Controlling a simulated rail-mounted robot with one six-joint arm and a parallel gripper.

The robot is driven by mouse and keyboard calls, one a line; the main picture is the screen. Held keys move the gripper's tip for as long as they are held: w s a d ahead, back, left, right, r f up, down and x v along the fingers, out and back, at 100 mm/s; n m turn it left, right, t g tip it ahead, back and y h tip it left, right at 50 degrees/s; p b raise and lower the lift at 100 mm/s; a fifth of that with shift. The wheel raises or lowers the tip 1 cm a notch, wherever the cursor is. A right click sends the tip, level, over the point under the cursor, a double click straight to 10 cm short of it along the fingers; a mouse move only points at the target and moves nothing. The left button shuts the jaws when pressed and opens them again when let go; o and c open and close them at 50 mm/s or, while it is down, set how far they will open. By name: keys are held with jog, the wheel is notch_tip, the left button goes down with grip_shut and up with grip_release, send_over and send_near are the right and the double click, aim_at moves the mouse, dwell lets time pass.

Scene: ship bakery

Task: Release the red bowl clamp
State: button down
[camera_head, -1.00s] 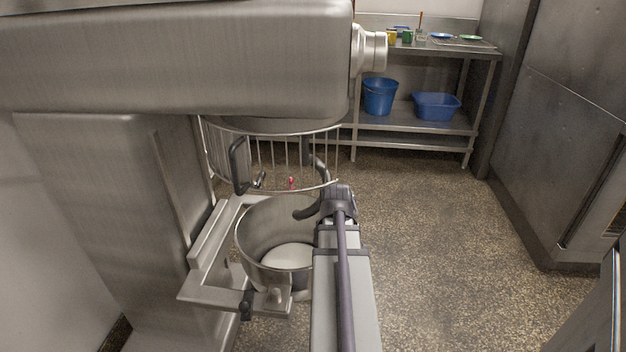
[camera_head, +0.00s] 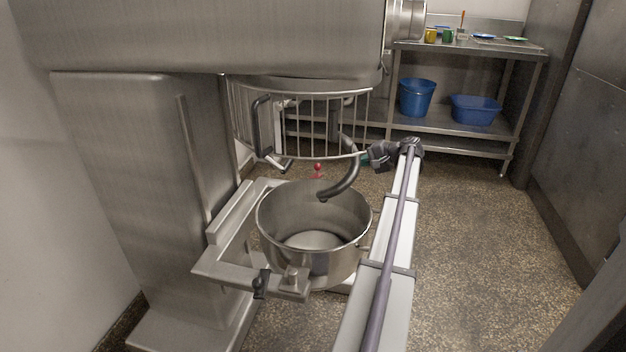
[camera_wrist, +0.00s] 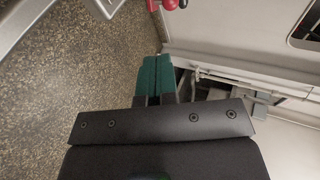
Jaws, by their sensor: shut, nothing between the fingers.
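The red bowl clamp (camera_head: 317,167) shows as a small red knob behind the mixer bowl (camera_head: 268,232), on the far side of its support. In the wrist view, red clamp parts (camera_wrist: 169,4) appear at the top edge, cut off by the frame. My gripper (camera_wrist: 158,62) has green fingers that are shut and empty; the red parts lie ahead of the fingertips, apart from them. In the head view, my gripper (camera_head: 364,158) is partly hidden beside the wire guard, to the right of the red knob.
The wire guard (camera_head: 302,125) and dough hook (camera_head: 343,183) hang above the bowl. A black-handled clamp (camera_head: 261,284) sits on the near side of the support. A steel shelf (camera_head: 440,118) with a blue bucket (camera_head: 416,97) stands behind. Floor to the right is open.

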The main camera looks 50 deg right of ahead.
jog(key=r+b+x, duration=0.1)
jog(key=b+x, duration=0.4)
jog(key=x, duration=0.8)
jog(key=shift+w+a, duration=0.25)
jog(key=shift+w, duration=0.25)
jog(key=shift+w+d, duration=0.15)
jog(key=shift+w, duration=0.3)
jog(key=shift+w+d, duration=0.2)
jog(key=shift+w, duration=0.3)
